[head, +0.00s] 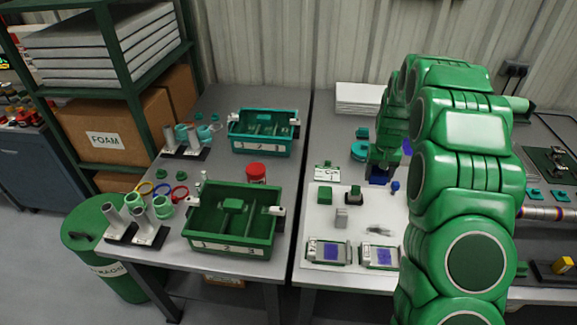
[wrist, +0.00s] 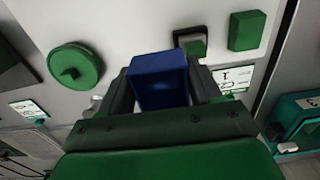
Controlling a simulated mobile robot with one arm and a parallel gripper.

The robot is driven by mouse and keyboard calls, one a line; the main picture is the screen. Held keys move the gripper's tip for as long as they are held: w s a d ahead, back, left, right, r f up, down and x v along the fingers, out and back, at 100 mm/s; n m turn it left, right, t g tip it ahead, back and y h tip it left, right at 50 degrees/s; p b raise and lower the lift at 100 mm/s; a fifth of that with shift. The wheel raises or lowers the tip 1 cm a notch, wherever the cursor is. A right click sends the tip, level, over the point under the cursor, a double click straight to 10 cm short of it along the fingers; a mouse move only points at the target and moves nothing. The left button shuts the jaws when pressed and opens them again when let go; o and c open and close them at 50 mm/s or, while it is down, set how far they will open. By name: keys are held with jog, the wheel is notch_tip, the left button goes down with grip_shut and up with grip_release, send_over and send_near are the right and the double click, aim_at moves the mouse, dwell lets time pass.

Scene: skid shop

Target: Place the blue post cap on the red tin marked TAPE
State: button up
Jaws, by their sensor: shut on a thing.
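The blue post cap (wrist: 160,80) is a square blue block held between the two dark fingers of my gripper (wrist: 162,92) in the wrist view. In the head view my gripper (head: 379,178) hangs above the right bench, with a little of the blue cap (head: 378,181) showing below it. The red tin (head: 256,171) stands upright on the left bench, behind the green divided bin and to the left of my gripper. Its marking is too small to read. I see nothing resting on its lid. The tin does not show in the wrist view.
The green bin (head: 231,240) stands in front of the tin and a teal bin (head: 264,133) behind it. Grey tubes (head: 114,222) and coloured rings stand to the left. Green blocks (head: 324,195) and two devices (head: 328,252) lie on a white mat. A gap separates the benches.

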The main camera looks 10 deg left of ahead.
jog(key=s+a+r, duration=0.2)
jog(key=a+r, duration=0.1)
jog(key=a, duration=0.9)
jog(key=s+a+r, duration=0.2)
jog(key=a, duration=1)
jog(key=s+a+r, duration=0.3)
jog(key=a, duration=1)
send_over(255, 170)
jog(key=shift+f, duration=4.95)
jog(key=shift+w+f, duration=0.1)
jog(key=shift+f, duration=1.45)
jog(key=shift+f, duration=0.2)
jog(key=o, duration=1)
jog(key=shift+o, duration=0.2)
jog(key=shift+r, duration=0.1)
